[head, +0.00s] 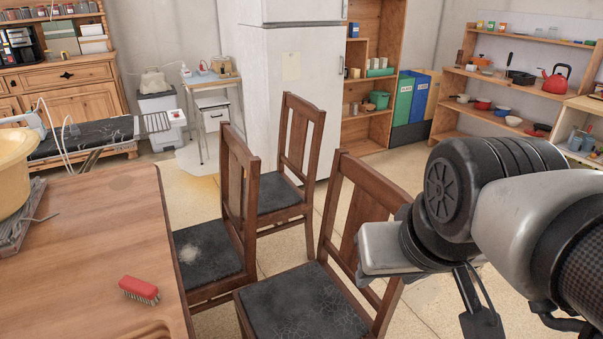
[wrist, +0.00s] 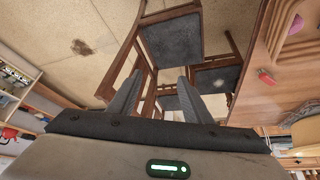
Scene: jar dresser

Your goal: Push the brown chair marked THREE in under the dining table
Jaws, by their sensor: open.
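Three brown wooden chairs with dark seats stand by the dining table (head: 95,225). The nearest chair (head: 300,306) has its back towards my arm. A second chair (head: 205,262) stands beside the table edge, and a third chair (head: 278,196) stands farther back, clear of the table. I can read no THREE on any of them. In the wrist view, my gripper (wrist: 157,98) is open, with nothing seen between its fingers. One chair seat (wrist: 172,48) lies beyond the fingers, with another seat (wrist: 217,80) beside the table (wrist: 262,52). In the head view, my arm hides part of the nearest chair's back.
A red brush (head: 139,287) and a pale yellow bowl (head: 14,165) are on the table. A white fridge (head: 290,85) stands behind the chairs. Open shelves (head: 545,80) line the far right wall. Bare floor shows between the chairs and the fridge.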

